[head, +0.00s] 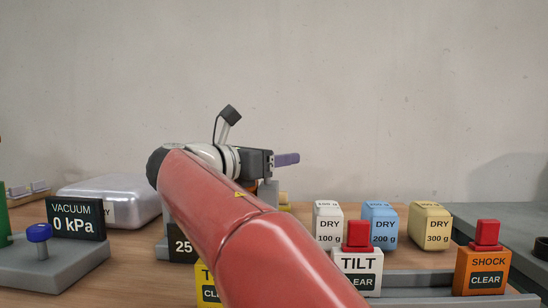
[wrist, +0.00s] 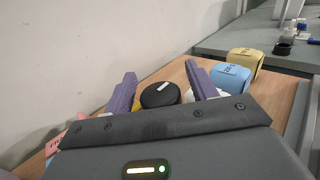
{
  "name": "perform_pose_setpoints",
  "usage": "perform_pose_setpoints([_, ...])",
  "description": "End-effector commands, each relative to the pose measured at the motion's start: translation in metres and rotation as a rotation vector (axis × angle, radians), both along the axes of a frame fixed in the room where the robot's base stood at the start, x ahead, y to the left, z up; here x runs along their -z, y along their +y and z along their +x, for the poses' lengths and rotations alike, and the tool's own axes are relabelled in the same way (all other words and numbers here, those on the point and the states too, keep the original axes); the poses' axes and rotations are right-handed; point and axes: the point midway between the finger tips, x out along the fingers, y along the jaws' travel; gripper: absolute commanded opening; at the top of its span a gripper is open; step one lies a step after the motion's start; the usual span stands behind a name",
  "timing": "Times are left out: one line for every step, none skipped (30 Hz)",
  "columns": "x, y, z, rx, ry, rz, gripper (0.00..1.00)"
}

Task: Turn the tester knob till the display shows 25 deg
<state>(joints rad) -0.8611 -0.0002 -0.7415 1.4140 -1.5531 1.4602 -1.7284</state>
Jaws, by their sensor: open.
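A black round knob (wrist: 160,96) with a white mark on top shows in the wrist view, between the two purple fingers of my gripper (wrist: 161,71). The fingers are open, one on each side of the knob, with gaps visible. In the head view my gripper (head: 287,159) points right and away, and its lower side is partly hidden. A dark display (head: 182,246) behind my red arm shows "25"; the rest of its text is hidden by the arm. The knob cannot be seen in the head view.
Left are a vacuum display (head: 75,218) reading 0 kPa, a blue knob (head: 39,233) and a silvery case (head: 112,198). White (head: 328,224), blue (head: 380,226) and yellow (head: 430,226) DRY blocks stand right, behind the TILT (head: 358,272) and SHOCK (head: 482,271) boxes.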

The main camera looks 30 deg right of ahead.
Motion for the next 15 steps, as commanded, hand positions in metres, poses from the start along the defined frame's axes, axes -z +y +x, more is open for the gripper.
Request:
perform_pose_setpoints([0.0002, -0.0001, 0.0001, 0.0, 0.0, 0.0, 0.57])
perform_pose_setpoints([0.0002, -0.0001, 0.0001, 0.0, 0.0, 0.0, 0.57])
perform_pose_setpoints([0.0002, 0.0, 0.0001, 0.0, 0.0, 0.0, 0.57])
perform_pose_setpoints([0.0002, 0.0, 0.0001, 0.0, 0.0, 0.0, 0.57])
perform_pose_setpoints([0.0002, 0.0001, 0.0001, 0.0, 0.0, 0.0, 0.57])
perform_pose_setpoints([0.0002, 0.0001, 0.0001, 0.0, 0.001, 0.0, 0.52])
perform_pose_setpoints([0.0002, 0.0002, 0.0001, 0.0, 0.001, 0.0, 0.48])
perform_pose_setpoints([0.0002, 0.0002, 0.0001, 0.0, 0.001, 0.0, 0.44])
perform_pose_setpoints([0.0001, 0.0002, 0.0001, 0.0, 0.001, 0.0, 0.39])
perform_pose_setpoints([0.0001, 0.0002, 0.0001, 0.0, 0.001, 0.0, 0.35])
perform_pose_setpoints([0.0001, 0.0003, 0.0001, 0.0, 0.001, 0.0, 0.31])
perform_pose_setpoints([0.0001, 0.0003, 0.0001, 0.0, 0.001, 0.0, 0.26])
perform_pose_setpoints([0.0001, 0.0003, 0.0001, 0.0, 0.001, 0.0, 0.22])
perform_pose_setpoints([0.0001, 0.0003, 0.0001, 0.0, 0.001, 0.0, 0.18])
perform_pose_setpoints([0.0001, 0.0003, 0.0001, 0.0, 0.001, 0.0, 0.13])
